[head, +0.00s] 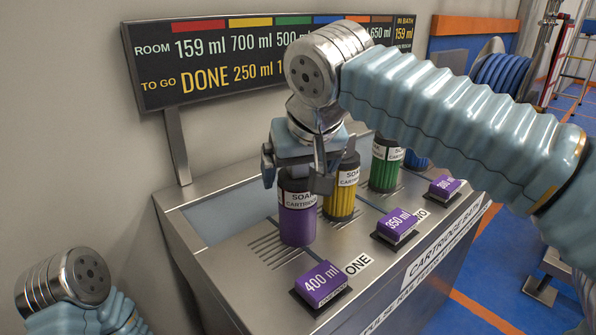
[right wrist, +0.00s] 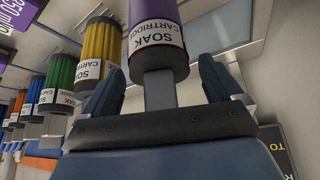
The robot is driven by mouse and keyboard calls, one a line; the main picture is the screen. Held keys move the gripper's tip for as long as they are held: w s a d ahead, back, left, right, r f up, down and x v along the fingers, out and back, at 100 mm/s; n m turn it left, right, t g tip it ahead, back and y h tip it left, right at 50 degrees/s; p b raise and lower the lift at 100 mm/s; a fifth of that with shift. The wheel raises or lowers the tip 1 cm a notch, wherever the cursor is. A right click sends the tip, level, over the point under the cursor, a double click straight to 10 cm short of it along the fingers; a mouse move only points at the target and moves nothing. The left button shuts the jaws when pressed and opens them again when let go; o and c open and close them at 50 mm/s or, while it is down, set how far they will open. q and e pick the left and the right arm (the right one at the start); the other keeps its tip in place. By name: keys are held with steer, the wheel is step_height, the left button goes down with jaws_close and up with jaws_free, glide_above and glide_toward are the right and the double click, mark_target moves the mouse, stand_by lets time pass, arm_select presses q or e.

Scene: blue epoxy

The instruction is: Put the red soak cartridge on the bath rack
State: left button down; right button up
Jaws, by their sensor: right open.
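I see no red cartridge in either view. A purple soak cartridge (head: 298,223) with a white label stands upright at the near end of a row on the steel cartridge bath (head: 245,262). My right gripper (head: 296,178) is above it, pointing down, its fingers open on either side of the cartridge's top. In the right wrist view, the purple cartridge (right wrist: 155,20) has a grey stem between the spread fingers (right wrist: 163,88), with gaps at both sides. Which part is the bath rack I cannot tell. Only my left arm's wrist joint shows at the lower left; its gripper is hidden.
Yellow (head: 341,203), green (head: 384,172) and blue (head: 416,160) cartridges stand behind the purple one; the wrist view also shows an orange one (right wrist: 17,105). Purple blocks marked 400 ml (head: 321,283) and 350 ml (head: 398,224) line the front. A display board (head: 150,60) stands behind, showing DONE under red.

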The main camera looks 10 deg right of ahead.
steer(key=p+v, duration=0.2)
steer(key=v, duration=0.9)
steer(key=shift+s, duration=0.15)
